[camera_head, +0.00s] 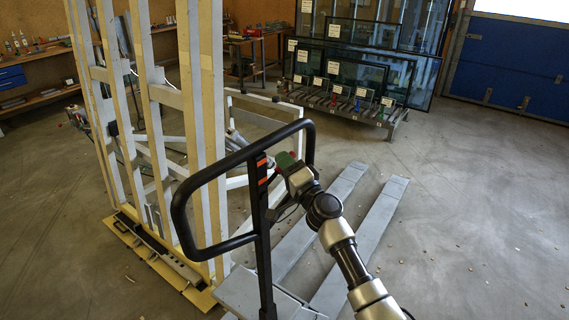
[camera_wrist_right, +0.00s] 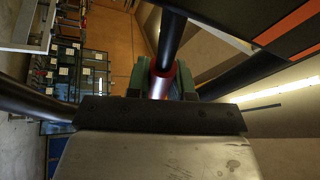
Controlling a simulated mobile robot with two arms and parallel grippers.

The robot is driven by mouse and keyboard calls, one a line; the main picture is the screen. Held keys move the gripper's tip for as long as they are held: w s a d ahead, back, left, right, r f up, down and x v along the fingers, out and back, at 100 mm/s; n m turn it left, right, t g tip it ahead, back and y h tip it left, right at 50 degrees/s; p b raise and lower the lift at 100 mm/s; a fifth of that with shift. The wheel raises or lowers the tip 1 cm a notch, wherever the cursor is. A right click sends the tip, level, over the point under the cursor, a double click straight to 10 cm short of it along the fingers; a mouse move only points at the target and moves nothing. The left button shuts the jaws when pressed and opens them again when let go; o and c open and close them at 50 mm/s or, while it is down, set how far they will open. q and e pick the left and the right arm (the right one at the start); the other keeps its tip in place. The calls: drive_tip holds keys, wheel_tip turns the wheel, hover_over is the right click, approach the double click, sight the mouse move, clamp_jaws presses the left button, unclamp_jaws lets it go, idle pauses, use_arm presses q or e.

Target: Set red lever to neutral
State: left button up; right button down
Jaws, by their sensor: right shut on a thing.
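A black pallet-truck handle loop (camera_head: 183,215) stands in the middle of the head view, on a dark post with orange marks (camera_head: 262,180). The red lever (camera_head: 276,172) shows only as a small red bit by the post, mostly hidden by my right gripper (camera_head: 284,162). In the right wrist view the red lever (camera_wrist_right: 161,82) sits between the green fingers of my right gripper (camera_wrist_right: 165,78), which is shut on it. A dark bar crosses in front of the lever there. The lever's exact angle is hard to tell. My left gripper is not in view.
The truck's grey forks (camera_head: 372,225) lie low over the floor behind the handle. A tall white and yellow frame (camera_head: 200,130) stands close on the left. Glass panes on a rack (camera_head: 350,75) are at the back.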

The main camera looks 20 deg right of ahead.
drive_tip(key=f+m, duration=0.1)
drive_tip(key=f+m+h+p, duration=0.1)
drive_tip(key=m, duration=0.1)
drive_tip(key=f+m+h, duration=0.1)
drive_tip(key=shift+w+d+m+g, duration=0.2)
drive_tip(key=shift+d+m+g, duration=0.1)
drive_tip(key=shift+g, duration=0.1)
drive_tip(key=shift+f+m, duration=0.3)
drive_tip(key=shift+f, duration=0.1)
drive_tip(key=c, duration=1)
unclamp_jaws()
drive_tip(key=shift+s+p, duration=0.15)
drive_tip(key=shift+p, duration=0.15)
drive_tip(key=v, duration=1)
drive_tip(key=shift+s, duration=0.25)
